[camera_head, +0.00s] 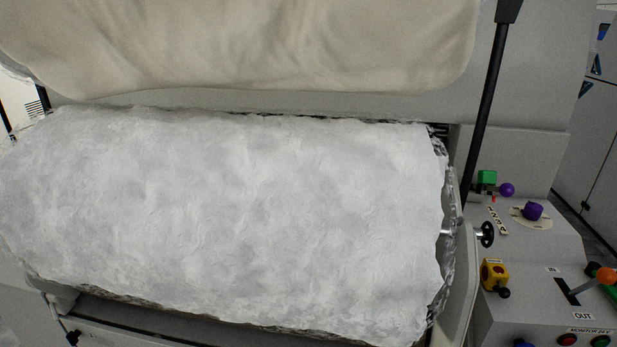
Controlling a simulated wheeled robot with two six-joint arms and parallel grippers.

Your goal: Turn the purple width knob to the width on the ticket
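The purple width knob (533,211) sits on a pale round dial plate (516,218) on the grey control panel at the right. The marks on the dial are too small to read, so I cannot tell its setting. I cannot make out any ticket with a readable width. Neither of my grippers shows in this view, and nothing touches the knob.
A large white fibre roll (220,220) fills the middle. Around the knob are a purple ball (507,190), a green block (487,177), a yellow box (495,274) and an orange-tipped lever (606,276). A black rod (487,100) slants above the panel's left side.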

